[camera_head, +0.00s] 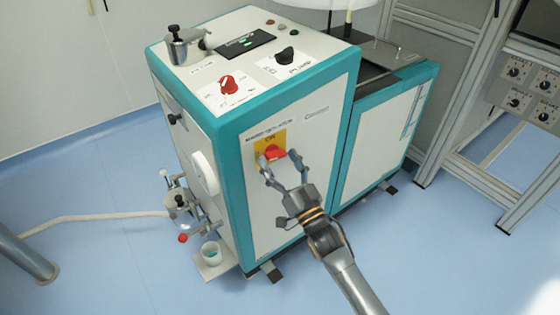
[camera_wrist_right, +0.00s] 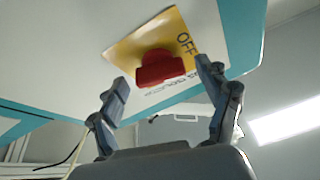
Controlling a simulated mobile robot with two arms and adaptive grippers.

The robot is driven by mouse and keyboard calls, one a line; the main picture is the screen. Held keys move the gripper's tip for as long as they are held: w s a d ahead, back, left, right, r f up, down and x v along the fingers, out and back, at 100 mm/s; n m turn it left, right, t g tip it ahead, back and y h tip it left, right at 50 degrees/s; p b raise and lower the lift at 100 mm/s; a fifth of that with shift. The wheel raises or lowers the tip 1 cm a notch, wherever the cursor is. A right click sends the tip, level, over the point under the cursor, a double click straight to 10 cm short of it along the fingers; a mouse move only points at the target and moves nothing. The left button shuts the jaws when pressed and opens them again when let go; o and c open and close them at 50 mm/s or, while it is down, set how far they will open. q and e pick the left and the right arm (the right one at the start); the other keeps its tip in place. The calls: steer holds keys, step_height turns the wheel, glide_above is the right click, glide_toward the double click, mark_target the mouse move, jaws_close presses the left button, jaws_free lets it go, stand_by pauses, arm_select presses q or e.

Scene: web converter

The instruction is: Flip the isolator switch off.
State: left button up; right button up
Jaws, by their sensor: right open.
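The isolator switch is a red rotary knob (camera_head: 275,153) on a yellow plate (camera_head: 266,143), on the front panel of a white and teal machine (camera_head: 295,215). In the right wrist view the red knob (camera_wrist_right: 160,68) sits on the yellow plate (camera_wrist_right: 140,48), with "OFF" printed near one edge. My right gripper (camera_head: 279,163) is open in front of the knob, one finger on either side of it in the picture. In the wrist view the right gripper's fingertips (camera_wrist_right: 163,75) flank the knob. I cannot tell whether they touch it. My left gripper is not in view.
A red knob (camera_head: 229,86) and a black knob (camera_head: 288,55) are on the machine's top panel. A small cup (camera_head: 211,253) stands at its lower left. A grey metal frame (camera_head: 480,100) with a dial panel stands at right. The blue floor in front is clear.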

steer(key=shift+c, duration=0.5)
steer(key=c, duration=1.1)
steer(key=shift+o, duration=0.2)
steer(key=shift+d+n+g+y, duration=0.1)
steer(key=shift+n+g+y, duration=0.3)
steer(key=shift+n, duration=0.85)
steer(key=shift+n+g+y, duration=0.2)
steer(key=shift+n+y, duration=0.4)
steer(key=shift+n, duration=0.65)
steer(key=o, duration=1.2)
steer(key=shift+c, duration=0.2)
steer(key=v, duration=1.2)
